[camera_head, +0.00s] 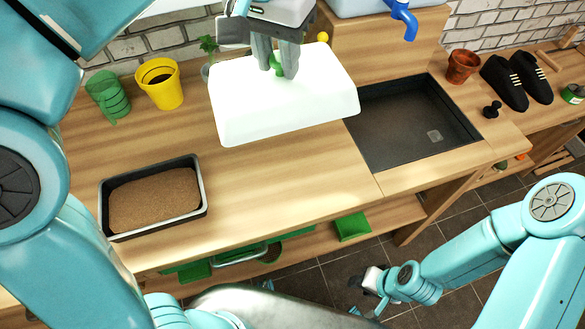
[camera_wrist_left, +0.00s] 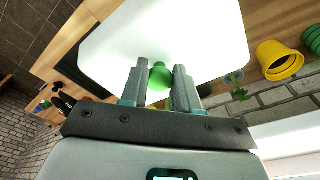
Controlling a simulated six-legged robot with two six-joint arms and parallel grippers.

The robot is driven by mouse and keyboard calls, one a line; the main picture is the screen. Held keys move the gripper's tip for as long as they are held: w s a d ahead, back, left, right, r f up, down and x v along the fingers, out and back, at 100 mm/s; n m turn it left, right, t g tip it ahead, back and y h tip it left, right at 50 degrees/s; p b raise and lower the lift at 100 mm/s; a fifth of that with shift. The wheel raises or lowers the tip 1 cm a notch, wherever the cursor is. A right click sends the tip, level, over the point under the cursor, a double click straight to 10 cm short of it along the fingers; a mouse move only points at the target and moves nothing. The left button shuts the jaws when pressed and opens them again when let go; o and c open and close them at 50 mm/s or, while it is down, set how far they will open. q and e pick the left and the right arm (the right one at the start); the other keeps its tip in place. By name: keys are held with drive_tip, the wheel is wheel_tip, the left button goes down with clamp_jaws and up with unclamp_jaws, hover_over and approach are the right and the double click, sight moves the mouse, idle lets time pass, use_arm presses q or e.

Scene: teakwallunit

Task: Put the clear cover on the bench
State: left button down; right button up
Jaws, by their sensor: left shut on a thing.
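The clear cover (camera_head: 290,105) looks whitish and has a green knob (camera_head: 275,64) on top. My left gripper (camera_head: 277,68) is shut on the knob and holds the cover over the back middle of the wooden bench (camera_head: 270,175). I cannot tell whether its underside touches the bench. In the left wrist view the cover (camera_wrist_left: 205,35) spreads beyond the fingers, with the green knob (camera_wrist_left: 160,76) between them. My right gripper (camera_head: 370,285) is low in front of the bench, away from the cover; its fingers are too small to read.
A black tray of soil (camera_head: 106,222) sits at the bench's front left. A yellow pot (camera_head: 160,88) and green cup (camera_head: 107,97) stand at the back left. A dark sink (camera_head: 415,125) lies right of the cover. Bare wood lies between tray and sink.

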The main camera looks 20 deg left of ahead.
use_arm(q)
drive_tip(key=shift+s+f, duration=0.1)
drive_tip(key=shift+f, duration=0.45)
drive_tip(key=shift+a+f+b, duration=0.1)
drive_tip(key=shift+f+b, duration=2.8)
drive_tip(key=shift+f, duration=7.1)
drive_tip(key=shift+f, duration=0.15)
drive_tip(key=c, duration=0.8)
unclamp_jaws()
